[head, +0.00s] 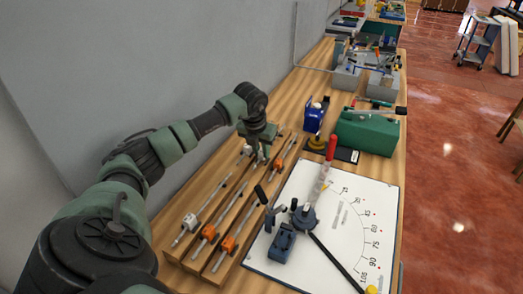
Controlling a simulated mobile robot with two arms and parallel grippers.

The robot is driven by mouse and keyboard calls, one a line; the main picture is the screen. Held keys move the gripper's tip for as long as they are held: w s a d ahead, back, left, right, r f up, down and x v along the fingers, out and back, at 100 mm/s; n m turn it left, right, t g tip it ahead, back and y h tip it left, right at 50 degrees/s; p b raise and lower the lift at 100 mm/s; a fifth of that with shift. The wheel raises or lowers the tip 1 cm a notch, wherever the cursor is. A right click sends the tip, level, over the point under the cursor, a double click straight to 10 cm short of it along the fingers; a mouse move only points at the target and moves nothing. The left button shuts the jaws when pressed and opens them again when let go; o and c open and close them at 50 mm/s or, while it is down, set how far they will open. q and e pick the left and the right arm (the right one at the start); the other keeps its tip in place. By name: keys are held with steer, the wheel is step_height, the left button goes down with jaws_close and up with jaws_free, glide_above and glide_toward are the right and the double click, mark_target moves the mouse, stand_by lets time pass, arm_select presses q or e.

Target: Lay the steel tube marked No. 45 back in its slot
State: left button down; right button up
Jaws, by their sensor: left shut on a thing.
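My left gripper (261,155) is shut at the far end of the wooden slotted rack (181,259). It appears to hold a thin steel tube, mostly hidden by the fingers; no number is readable. Slim metal rods lie lengthwise in the rack, with a white block (190,222) and orange blocks (228,243) at the near end. Another orange block (278,164) sits at the far end, just right of the gripper. Whether the held tube touches the rack cannot be told. My right gripper is not in view.
A white dial board (376,200) with a red-handled lever (331,148) lies right of the rack. A green box (367,132) and a blue device (314,117) stand beyond. Grey bins (346,78) are farther back. A grey wall borders the left.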

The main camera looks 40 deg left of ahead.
arm_select(q)
steer(key=shift+f+b, duration=0.45)
steer(key=shift+f, duration=0.2)
steer(key=c, duration=1.2)
jaws_free()
steer(key=shift+c, duration=0.2)
steer(key=shift+a+r, duration=0.1)
steer(key=shift+r, duration=0.05)
steer(key=shift+w+r+p, duration=0.1)
steer(key=shift+r+p, duration=0.45)
steer(key=shift+r, duration=0.15)
steer(key=shift+p+v, duration=0.5)
steer(key=shift+v, duration=0.3)
steer(key=shift+w+r+p, duration=0.1)
steer(key=shift+r+p, duration=1.1)
steer(key=shift+r, duration=0.75)
